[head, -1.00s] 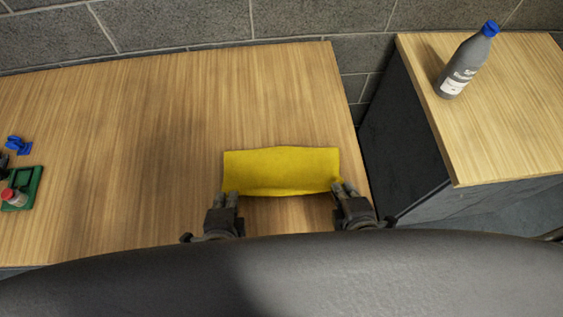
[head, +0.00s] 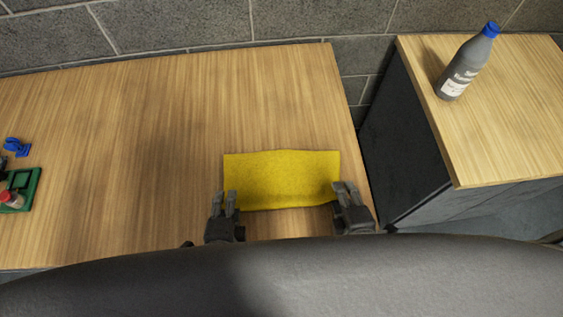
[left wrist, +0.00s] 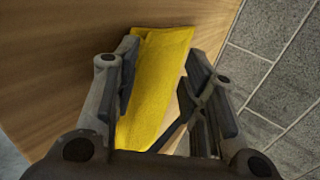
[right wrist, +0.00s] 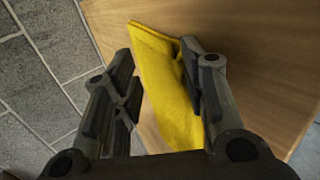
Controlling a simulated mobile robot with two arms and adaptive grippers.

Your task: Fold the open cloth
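The yellow cloth (head: 281,178) lies on the wooden table near its right edge, as a wide rectangle with a slightly wavy near edge. I cannot tell how many layers it has. My left gripper (head: 225,196) is open at the cloth's near left corner. My right gripper (head: 345,188) is open at the near right corner. In the left wrist view the cloth (left wrist: 158,85) shows between and beyond the spread fingers. In the right wrist view the cloth (right wrist: 165,85) shows the same way, partly hidden by one finger.
A grey bottle with a blue cap (head: 467,65) stands on the separate right-hand counter (head: 510,120). A green tray (head: 31,188) with small items and a blue object (head: 15,146) sit at the far left. The table (head: 130,150) between is clear. A block wall stands behind.

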